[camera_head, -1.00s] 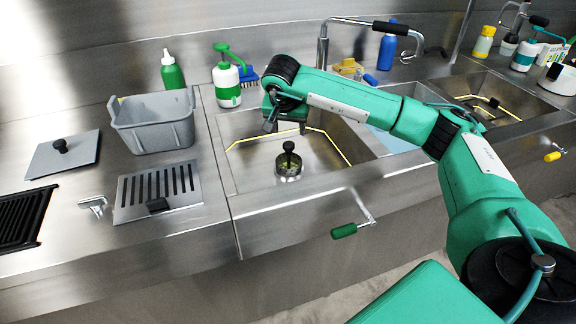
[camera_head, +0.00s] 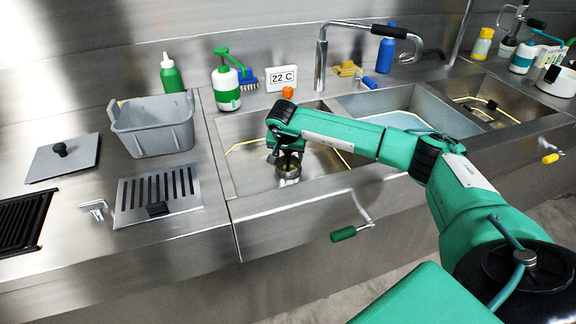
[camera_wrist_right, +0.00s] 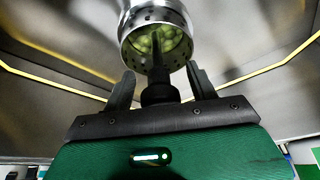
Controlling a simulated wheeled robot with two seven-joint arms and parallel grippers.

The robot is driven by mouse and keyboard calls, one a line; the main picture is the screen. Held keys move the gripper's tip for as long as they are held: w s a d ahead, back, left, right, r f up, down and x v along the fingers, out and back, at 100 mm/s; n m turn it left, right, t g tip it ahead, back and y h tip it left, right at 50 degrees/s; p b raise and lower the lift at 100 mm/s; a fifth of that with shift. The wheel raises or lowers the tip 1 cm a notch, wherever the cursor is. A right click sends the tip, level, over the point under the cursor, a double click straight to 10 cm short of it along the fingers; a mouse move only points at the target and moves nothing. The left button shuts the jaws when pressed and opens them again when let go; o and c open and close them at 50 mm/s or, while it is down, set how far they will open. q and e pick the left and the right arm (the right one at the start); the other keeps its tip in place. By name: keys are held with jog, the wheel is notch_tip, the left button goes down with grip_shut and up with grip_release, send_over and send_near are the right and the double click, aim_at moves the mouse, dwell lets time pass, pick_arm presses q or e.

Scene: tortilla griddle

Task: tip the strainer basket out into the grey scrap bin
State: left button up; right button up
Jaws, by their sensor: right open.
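The strainer basket (camera_head: 289,172) is a small round metal cup with a dark upright knob, sitting in the left sink basin. In the right wrist view the basket (camera_wrist_right: 156,18) shows holes in its wall and greenish scraps inside. My right gripper (camera_head: 286,157) is low over it. Its two fingers (camera_wrist_right: 160,90) are open on either side of the black knob (camera_wrist_right: 160,88), with gaps visible. The grey scrap bin (camera_head: 154,139) stands on the counter left of the sink. My left gripper is not in view.
A slotted drain plate (camera_head: 132,194), a grey lid with a knob (camera_head: 45,160) and a small metal piece (camera_head: 94,207) lie around the bin. Bottles and a 22 C display (camera_head: 282,79) stand behind the sink. A tap (camera_head: 321,62) rises behind the basin. A green-handled lever (camera_head: 343,234) sticks out in front.

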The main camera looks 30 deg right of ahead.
grip_shut()
jog(key=shift+r, duration=0.1)
